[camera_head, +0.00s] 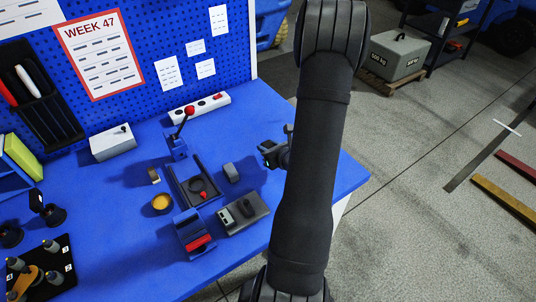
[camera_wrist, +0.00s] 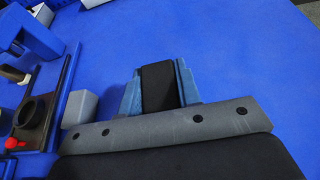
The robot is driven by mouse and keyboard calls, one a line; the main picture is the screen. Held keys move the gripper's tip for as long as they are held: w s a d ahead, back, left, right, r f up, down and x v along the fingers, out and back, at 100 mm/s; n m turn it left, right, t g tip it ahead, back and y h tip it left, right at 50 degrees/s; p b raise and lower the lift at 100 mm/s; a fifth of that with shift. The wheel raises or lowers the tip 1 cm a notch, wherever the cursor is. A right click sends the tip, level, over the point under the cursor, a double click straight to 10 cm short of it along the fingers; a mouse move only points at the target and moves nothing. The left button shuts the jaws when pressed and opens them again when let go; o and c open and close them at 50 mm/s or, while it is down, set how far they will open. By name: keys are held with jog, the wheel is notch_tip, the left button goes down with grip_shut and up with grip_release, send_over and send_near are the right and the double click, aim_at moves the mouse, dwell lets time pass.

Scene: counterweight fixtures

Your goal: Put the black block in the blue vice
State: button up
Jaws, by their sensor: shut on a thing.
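My gripper (camera_head: 266,151) is over the right part of the blue table, partly behind my arm. In the wrist view its two blue-grey fingers (camera_wrist: 159,88) are shut on the black block (camera_wrist: 158,84), which stands between them. I cannot make out the block in the head view. A blue fixture (camera_head: 176,147) with a black lever and red ball stands left of my gripper; it also shows at the wrist view's upper left (camera_wrist: 38,35). Another blue fixture (camera_head: 188,226) with a red piece stands nearer the front. I cannot tell for certain which is the vice.
A black tray (camera_head: 181,187) with a round black part and red knob lies between the blue fixtures. A grey block (camera_head: 231,172) stands right of it. The table right of the grey block is clear.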

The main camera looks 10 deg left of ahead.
jog(key=shift+f, duration=1.85)
jog(key=shift+f, duration=0.15)
jog(key=o, duration=1.1)
jog(key=v, duration=1.1)
jog(key=shift+s+d, duration=0.2)
jog(key=shift+d, duration=0.05)
jog(key=o, duration=0.6)
jog(key=shift+s+d+r, duration=0.15)
jog(key=shift+r, duration=0.1)
